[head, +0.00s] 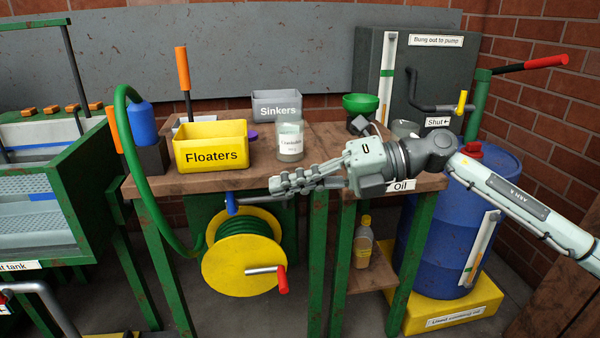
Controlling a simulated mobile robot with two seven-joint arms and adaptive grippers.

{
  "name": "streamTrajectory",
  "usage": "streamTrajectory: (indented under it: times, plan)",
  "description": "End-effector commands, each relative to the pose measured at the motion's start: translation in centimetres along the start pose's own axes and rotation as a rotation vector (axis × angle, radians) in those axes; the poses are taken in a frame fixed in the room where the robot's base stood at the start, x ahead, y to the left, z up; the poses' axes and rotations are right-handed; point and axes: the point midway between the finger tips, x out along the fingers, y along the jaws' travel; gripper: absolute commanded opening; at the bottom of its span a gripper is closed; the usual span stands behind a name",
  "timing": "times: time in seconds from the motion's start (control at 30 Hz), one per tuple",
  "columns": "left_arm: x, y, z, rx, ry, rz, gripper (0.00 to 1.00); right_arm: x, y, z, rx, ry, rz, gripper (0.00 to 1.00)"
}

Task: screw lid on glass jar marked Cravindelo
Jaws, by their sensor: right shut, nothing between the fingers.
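The glass jar (290,142) with a white label stands upright on the brown bench top. Its label reads something like Cravindelo, but the print is too small to be sure. I cannot tell whether a lid sits on the jar. A small purple object (252,136) lies beside the yellow bin, left of the jar; I cannot tell whether it is a lid. My right gripper (273,187) comes in from the right, shut and empty, in front of the bench edge and below the jar in the picture, apart from it. My left gripper is not in view.
A yellow Floaters bin (212,158) and grey Sinkers bin (277,104) stand on the bench (262,170). A green funnel (361,104) is right of the jar. A yellow hose reel (243,265) hangs below. A blue drum (480,215) stands right.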

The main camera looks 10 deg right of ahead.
Motion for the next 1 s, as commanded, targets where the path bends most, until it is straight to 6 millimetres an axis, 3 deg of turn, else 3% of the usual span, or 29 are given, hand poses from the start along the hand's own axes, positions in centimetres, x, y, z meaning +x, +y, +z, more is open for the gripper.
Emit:
streamTrajectory:
  times: [0.1,0.17,0.2,0.3,0.4,0.53,0.8,1.0]
  plan:
    - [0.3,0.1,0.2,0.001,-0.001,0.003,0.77,-8.3,-4.2,-1.0,-0.125,0.214,-0.428,0.00]
    - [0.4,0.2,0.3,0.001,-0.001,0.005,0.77,-13.7,-5.9,-1.3,-0.127,0.289,-0.633,0.00]
    - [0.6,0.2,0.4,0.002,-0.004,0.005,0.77,-17.4,-6.6,-1.4,-0.110,0.323,-0.759,0.00]
    - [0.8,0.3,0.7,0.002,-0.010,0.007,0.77,-25.7,-7.0,-2.1,-0.040,0.376,-1.010,0.00]
    - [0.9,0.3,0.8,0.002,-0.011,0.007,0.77,-31.2,-6.5,-3.0,0.032,0.398,-1.163,0.00]
    - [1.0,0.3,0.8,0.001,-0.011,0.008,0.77,-34.6,-5.9,-3.7,0.089,0.408,-1.254,0.00]
    - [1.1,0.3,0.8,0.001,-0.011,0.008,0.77,-35.0,-5.8,-3.9,0.098,0.413,-1.266,0.00]
    - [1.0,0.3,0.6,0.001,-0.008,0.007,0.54,-34.9,-5.8,-3.9,0.095,0.414,-1.264,0.24]
